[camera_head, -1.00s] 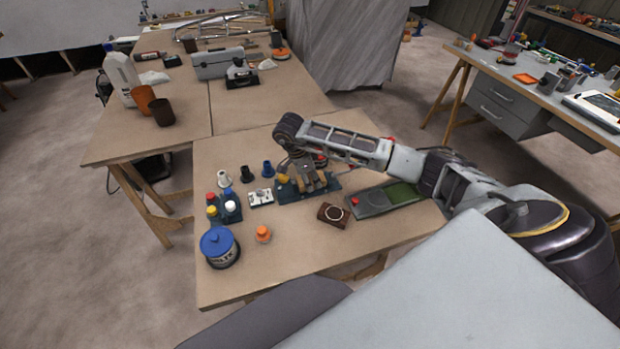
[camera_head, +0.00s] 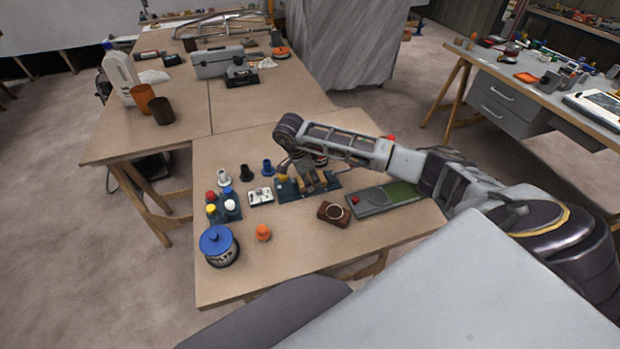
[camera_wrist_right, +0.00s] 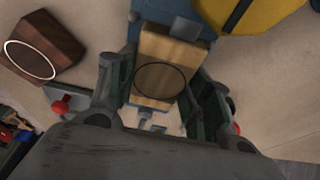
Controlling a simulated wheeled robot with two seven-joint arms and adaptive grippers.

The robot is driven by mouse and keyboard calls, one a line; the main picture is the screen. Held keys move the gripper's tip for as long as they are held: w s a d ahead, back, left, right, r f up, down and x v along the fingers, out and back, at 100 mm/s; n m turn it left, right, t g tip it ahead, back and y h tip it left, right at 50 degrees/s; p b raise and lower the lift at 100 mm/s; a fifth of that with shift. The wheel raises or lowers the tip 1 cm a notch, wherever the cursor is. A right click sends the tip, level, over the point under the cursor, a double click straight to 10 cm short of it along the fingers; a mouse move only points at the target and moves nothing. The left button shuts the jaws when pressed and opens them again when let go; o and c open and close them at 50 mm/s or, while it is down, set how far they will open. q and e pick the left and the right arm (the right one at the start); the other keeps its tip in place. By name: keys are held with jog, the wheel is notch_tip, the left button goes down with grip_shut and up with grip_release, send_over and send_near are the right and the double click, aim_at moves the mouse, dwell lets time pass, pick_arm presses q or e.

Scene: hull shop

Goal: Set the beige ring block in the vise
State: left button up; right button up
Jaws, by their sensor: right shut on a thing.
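The beige ring block (camera_wrist_right: 160,84), light wood with a dark ring on its top face, is between the fingers of my right gripper (camera_wrist_right: 163,92) in the right wrist view. The vise's blue body also shows in the wrist view (camera_wrist_right: 172,22), right by the block's upper end. I cannot tell whether the block rests in the vise or is just above it. My left gripper is out of view.
A brown block with a white ring (camera_head: 333,213) lies in front of the vise. A grey-green device (camera_head: 385,199) is to the right.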

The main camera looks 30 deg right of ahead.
aim_at(310, 179)
jog(key=shift+f, duration=0.15)
jog(key=o, duration=0.8)
jog(key=shift+p+v, duration=0.45)
jog(key=shift+v, duration=0.5)
jog(key=shift+p+v, duration=0.65)
jog(key=shift+v, duration=0.55)
jog(key=shift+p+v, duration=1.3)
jog(key=shift+v, duration=1.05)
jog(key=shift+p+v, duration=0.5)
jog(key=shift+v, duration=0.55)
